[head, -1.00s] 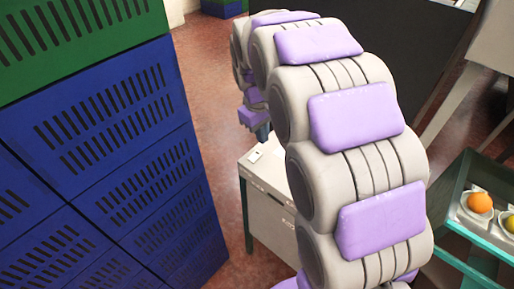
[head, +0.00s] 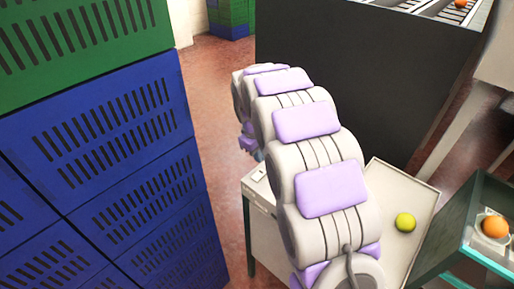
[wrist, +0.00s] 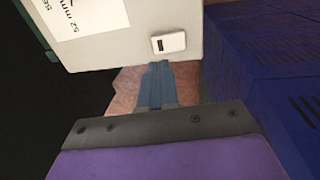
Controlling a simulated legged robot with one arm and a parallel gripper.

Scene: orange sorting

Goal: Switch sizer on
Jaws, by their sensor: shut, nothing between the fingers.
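The sizer cabinet (head: 262,222) is a white box standing beyond my arm in the head view. It fills the top of the wrist view as a white panel (wrist: 120,22) with a printed label (wrist: 80,14) reading "52 mm". A small light switch plate (wrist: 168,43) with a dark mark sits near the panel's lower right edge; it also shows on the cabinet's top in the head view (head: 258,174). My gripper (wrist: 158,66) is shut and empty, its blue-grey fingertips just below the switch plate in the picture. Contact cannot be told. In the head view my arm mostly hides the gripper.
Stacked blue crates (head: 130,150) and a green crate (head: 70,40) stand close on the left. A pale tray (head: 418,195) holds a yellow-green fruit (head: 405,222). A teal-framed bin (head: 478,200) with an orange (head: 494,226) is at the right. A large dark machine (head: 340,80) stands behind.

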